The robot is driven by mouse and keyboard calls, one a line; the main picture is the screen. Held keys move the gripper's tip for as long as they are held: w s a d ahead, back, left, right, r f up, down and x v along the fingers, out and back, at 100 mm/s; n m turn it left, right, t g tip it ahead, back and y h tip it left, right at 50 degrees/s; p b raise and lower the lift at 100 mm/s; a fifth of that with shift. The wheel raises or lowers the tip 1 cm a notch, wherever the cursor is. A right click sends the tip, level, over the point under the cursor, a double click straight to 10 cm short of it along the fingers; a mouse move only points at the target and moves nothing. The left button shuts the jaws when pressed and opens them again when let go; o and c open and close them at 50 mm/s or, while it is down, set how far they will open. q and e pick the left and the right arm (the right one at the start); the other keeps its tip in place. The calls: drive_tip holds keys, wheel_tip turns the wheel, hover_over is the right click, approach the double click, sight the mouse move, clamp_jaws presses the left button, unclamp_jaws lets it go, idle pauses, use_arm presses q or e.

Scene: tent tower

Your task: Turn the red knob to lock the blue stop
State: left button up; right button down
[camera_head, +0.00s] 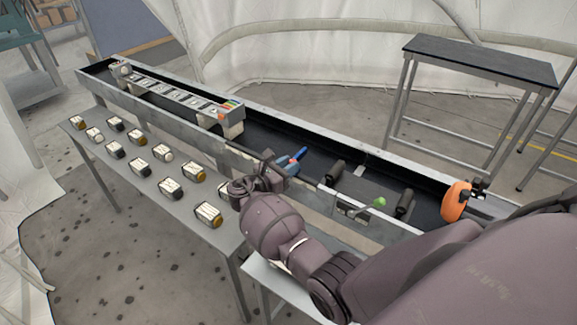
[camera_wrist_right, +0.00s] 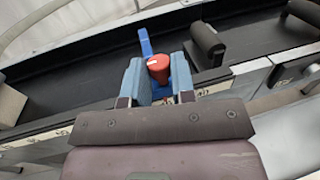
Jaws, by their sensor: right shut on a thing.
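The red knob (camera_wrist_right: 158,69) sits between the two blue-grey fingers of my right gripper (camera_wrist_right: 157,82) in the right wrist view. The gripper is shut on the knob. The blue stop (camera_wrist_right: 146,42) reaches out beyond the knob over the dark channel bed. In the head view the blue stop (camera_head: 302,152) shows just past my right gripper (camera_head: 290,166), at the near wall of the channel. The knob is small and mostly hidden by the fingers there. My left gripper is not in view.
The long metal channel (camera_head: 345,140) runs across the head view. Black rollers (camera_head: 335,172) and a green knob (camera_head: 379,202) lie right of the stop. An orange wheel (camera_head: 455,202) is at the right end. Several small labelled blocks stand on the near table (camera_head: 190,233).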

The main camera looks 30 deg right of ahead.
drive_tip(key=c, duration=0.9)
unclamp_jaws()
drive_tip(key=shift+c, duration=0.2)
drive_tip(key=shift+a, duration=0.1)
drive_tip(key=s+a, duration=0.2)
drive_tip(key=a, duration=0.8)
drive_tip(key=shift+a+b, duration=0.2)
drive_tip(key=shift+b, duration=0.15)
